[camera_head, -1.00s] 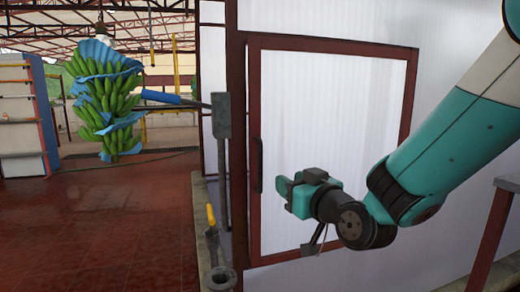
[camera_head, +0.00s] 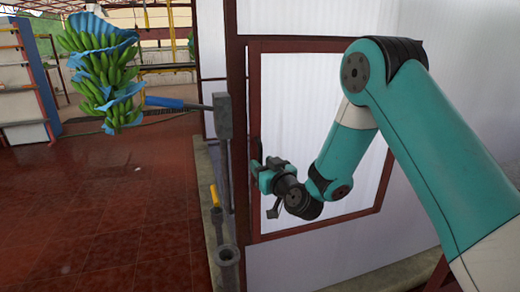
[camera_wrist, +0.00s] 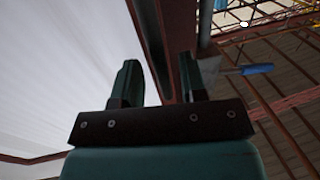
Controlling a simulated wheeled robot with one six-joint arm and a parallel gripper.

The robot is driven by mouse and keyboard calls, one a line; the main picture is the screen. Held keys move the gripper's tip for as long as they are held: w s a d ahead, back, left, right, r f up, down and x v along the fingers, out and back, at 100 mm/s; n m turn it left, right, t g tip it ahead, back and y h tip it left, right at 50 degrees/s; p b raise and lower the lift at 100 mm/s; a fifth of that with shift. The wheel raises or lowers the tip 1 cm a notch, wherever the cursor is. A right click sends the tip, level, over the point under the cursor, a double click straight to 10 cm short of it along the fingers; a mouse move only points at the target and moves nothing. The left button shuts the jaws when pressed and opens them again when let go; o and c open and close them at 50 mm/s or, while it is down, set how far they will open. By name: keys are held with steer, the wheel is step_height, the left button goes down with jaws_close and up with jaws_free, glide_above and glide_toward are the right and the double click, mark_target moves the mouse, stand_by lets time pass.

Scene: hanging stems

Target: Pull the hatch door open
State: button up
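The hatch door (camera_head: 345,185) is a white panel in a dark red frame, and it looks closed in its wall. Its dark upright handle (camera_head: 256,148) is on the door's left side, partly hidden by my gripper. My gripper (camera_head: 257,170) is at the handle's lower part in the head view. In the wrist view my gripper (camera_wrist: 158,82) has its two fingers apart, with a dark bar, seemingly the handle (camera_wrist: 150,45), running up between them. I cannot tell whether either finger touches it.
A grey post (camera_head: 224,165) with a blue-handled tool (camera_head: 170,103) stands just left of the door frame. A yellow-handled pipe fitting (camera_head: 215,195) is below it. A banana bunch (camera_head: 105,70) hangs at the left. The red tiled floor (camera_head: 110,220) is clear.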

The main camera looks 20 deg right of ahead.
steer(key=shift+w+a+r+p, duration=0.15)
steer(key=shift+w+p, duration=0.4)
steer(key=shift+p, duration=0.1)
steer(key=shift+w+f, duration=0.2)
steer(key=shift+w, duration=0.05)
jaws_close()
